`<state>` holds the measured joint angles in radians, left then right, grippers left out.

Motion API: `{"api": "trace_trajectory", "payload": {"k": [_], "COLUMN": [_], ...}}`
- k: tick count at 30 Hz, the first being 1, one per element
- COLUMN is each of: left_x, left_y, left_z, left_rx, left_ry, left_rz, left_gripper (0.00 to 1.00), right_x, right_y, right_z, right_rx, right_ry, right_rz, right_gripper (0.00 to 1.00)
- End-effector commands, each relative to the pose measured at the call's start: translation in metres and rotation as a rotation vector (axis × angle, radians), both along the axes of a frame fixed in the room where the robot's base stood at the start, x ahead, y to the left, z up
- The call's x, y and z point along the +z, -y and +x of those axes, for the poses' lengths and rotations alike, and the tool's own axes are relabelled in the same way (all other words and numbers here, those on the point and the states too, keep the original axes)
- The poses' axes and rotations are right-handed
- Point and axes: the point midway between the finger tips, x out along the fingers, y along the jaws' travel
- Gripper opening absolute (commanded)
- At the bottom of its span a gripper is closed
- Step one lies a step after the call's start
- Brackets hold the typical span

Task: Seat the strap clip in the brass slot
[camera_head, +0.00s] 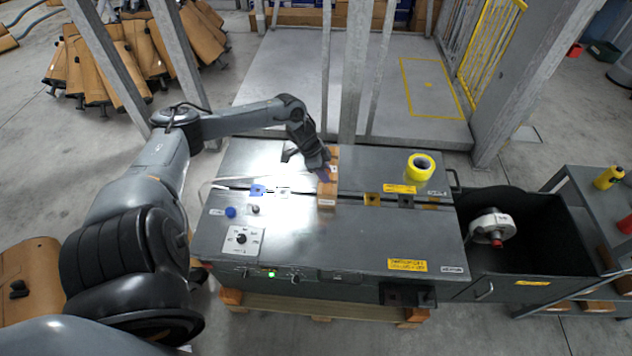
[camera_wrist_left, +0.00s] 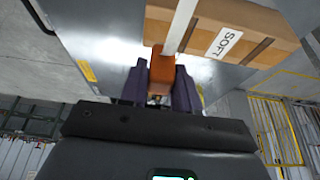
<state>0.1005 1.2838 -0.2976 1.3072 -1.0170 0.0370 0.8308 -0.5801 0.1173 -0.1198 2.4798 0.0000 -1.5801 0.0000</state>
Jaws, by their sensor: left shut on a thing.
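My left gripper (camera_wrist_left: 160,88) is shut on an orange block-like piece, likely the strap clip (camera_wrist_left: 159,72), which shows between its dark purple fingers. The clip is against or very near the side of a brown carton, where a white strap (camera_wrist_left: 180,25) runs; I cannot tell whether they touch. In the head view my left gripper (camera_head: 325,174) is at the carton (camera_head: 327,190) on the grey machine top, and the clip is not clear there. A small brass-coloured square with a dark middle, perhaps the brass slot (camera_head: 372,200), lies right of the carton. My right gripper is not in view.
A dark open bin (camera_head: 540,230) adjoins the right side.

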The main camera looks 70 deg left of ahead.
Motion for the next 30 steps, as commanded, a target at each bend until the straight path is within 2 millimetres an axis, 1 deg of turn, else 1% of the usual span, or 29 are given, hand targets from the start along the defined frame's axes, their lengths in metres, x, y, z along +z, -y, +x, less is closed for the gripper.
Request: {"api": "trace_trajectory", "payload": {"k": [1,7,21,26,30], "left_x": [-0.007,-0.005,-0.003,-0.017,-0.032], "left_y": [0.001,0.003,0.012,0.021,0.028], "left_z": [0.009,0.034,0.092,0.108,0.122], "left_rx": [0.002,0.001,0.000,-0.001,0.001], "left_ry": [0.007,0.008,0.005,0.001,0.002], "left_rz": [-0.001,-0.001,-0.004,-0.003,-0.003], "left_gripper": [0.05,0.05,0.05,0.05,0.05], "right_x": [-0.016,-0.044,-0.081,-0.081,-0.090], "right_y": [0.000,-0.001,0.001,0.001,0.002], "right_z": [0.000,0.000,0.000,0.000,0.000], "right_rx": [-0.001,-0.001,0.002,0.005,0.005], "right_ry": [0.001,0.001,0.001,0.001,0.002], "right_rz": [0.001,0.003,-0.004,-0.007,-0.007], "right_gripper": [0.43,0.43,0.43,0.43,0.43]}}
